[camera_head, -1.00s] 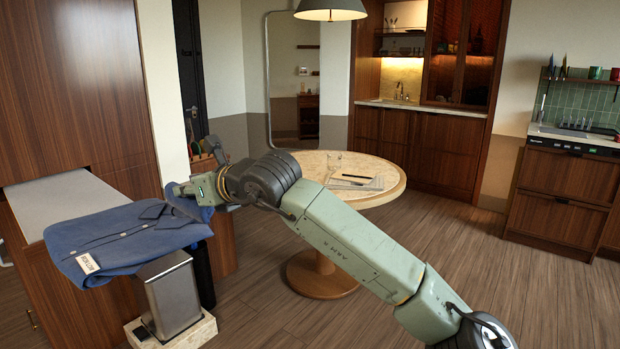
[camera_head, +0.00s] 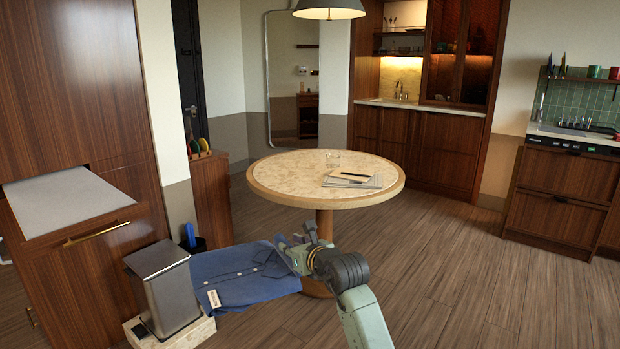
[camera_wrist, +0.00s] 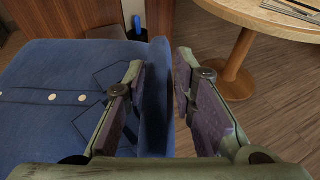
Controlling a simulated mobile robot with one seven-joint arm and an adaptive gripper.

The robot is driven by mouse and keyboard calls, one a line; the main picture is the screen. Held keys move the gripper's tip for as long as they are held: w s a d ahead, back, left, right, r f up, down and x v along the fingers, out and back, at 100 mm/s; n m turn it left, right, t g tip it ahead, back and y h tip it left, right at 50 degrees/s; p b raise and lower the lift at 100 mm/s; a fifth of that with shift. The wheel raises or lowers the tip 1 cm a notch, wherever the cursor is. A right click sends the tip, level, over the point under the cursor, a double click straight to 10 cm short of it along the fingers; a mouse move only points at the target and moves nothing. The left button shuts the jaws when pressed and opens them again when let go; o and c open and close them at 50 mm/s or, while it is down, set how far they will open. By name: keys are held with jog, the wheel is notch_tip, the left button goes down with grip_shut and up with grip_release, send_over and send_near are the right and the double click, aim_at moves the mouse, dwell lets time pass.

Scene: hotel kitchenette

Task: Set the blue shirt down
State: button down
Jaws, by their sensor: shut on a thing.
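The blue shirt (camera_head: 236,277) is folded, with buttons, a pocket and a white tag. It hangs in the air at the lower middle of the head view, in front of the round table. My gripper (camera_head: 298,258) is at its right edge, shut on the fabric. In the wrist view the shirt (camera_wrist: 60,95) fills the left side, and its edge lies between the fingers of my gripper (camera_wrist: 160,100). The part of the shirt behind the metal bin is hidden in the head view.
A metal bin (camera_head: 165,290) on a pale block stands left of the shirt. A pulled-out drawer with a grey top (camera_head: 65,200) is at the left. Open floor lies right.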

jog(key=s+d+f+m+t+h, duration=0.1)
jog(key=s+d+f+m+h, duration=0.15)
jog(key=f, duration=1.05)
jog(key=s+d+f+m+t+h, duration=0.1)
jog(key=s+d+f+m+h, duration=0.2)
jog(key=f, duration=1)
jog(key=s+f+h, duration=0.1)
jog(key=s+f, duration=1)
jog(key=f, duration=0.5)
jog(key=shift+a+b, duration=0.35)
jog(key=shift+a, duration=0.1)
jog(key=shift+s+m+h, duration=0.1)
jog(key=shift+m+h, duration=0.15)
jog(key=shift+a, duration=0.15)
jog(key=shift+f, duration=0.1)
